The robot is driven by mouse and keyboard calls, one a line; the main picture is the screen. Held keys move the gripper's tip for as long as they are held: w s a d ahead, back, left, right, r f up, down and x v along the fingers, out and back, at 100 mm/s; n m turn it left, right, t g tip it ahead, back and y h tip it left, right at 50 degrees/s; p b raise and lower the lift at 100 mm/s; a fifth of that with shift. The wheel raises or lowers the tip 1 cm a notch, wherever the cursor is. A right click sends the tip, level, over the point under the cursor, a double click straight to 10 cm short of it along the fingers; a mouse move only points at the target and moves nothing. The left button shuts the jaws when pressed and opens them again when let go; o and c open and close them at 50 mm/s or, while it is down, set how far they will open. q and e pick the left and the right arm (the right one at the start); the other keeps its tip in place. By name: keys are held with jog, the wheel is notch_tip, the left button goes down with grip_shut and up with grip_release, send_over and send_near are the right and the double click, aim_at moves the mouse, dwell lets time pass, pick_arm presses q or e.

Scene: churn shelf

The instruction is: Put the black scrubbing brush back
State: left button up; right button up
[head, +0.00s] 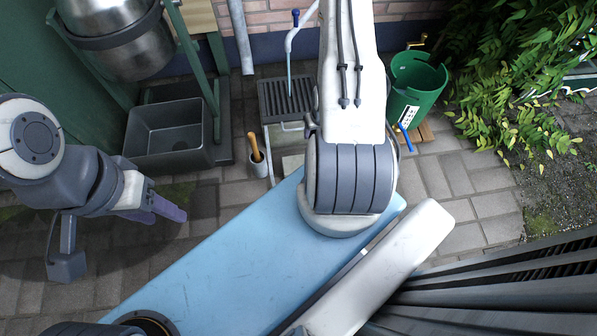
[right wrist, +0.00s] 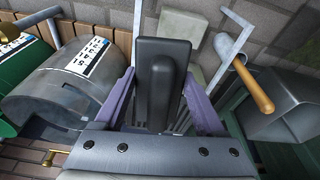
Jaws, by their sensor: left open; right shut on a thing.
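In the right wrist view the black scrubbing brush (right wrist: 163,70), a dark block with a raised grip, stands between the purple fingers of my right gripper (right wrist: 163,105). That gripper is shut on it. In the head view my right arm covers the right gripper and the brush. My left gripper (head: 168,208) is open and empty at the left, above the paving. Where the brush belongs cannot be told from these views.
A wooden-handled tool (head: 256,148) stands in a small holder beside a dark grate (head: 286,98). A grey basin (head: 168,132) is under a steel churn (head: 115,40). A green bucket (head: 418,85) is at right. A labelled grey cylinder (right wrist: 70,90) is left of the brush.

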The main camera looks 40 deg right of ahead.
jog(key=s+d+f+m+g+y+b, duration=0.1)
jog(key=s+f+g+b, duration=0.1)
jog(key=s+f+b, duration=0.6)
jog(key=w+a+f+b, duration=0.1)
jog(key=w+f, duration=0.2)
jog(key=w+a+f+b, duration=0.2)
jog(key=w, duration=0.2)
jog(key=w+a+f+b, duration=0.1)
jog(key=w+f, duration=0.2)
jog(key=w, duration=0.1)
jog(key=shift+w+a+f+b, duration=0.1)
jog(key=shift+a+f+b, duration=0.2)
jog(key=shift+w+a+f, duration=0.15)
jog(key=shift+w+a, duration=0.1)
jog(key=shift+w, duration=0.2)
notch_tip(320, 180, down, 4)
jog(key=b, duration=0.3)
pick_arm(q)
notch_tip(320, 180, down, 18)
jog(key=shift+f, duration=0.15)
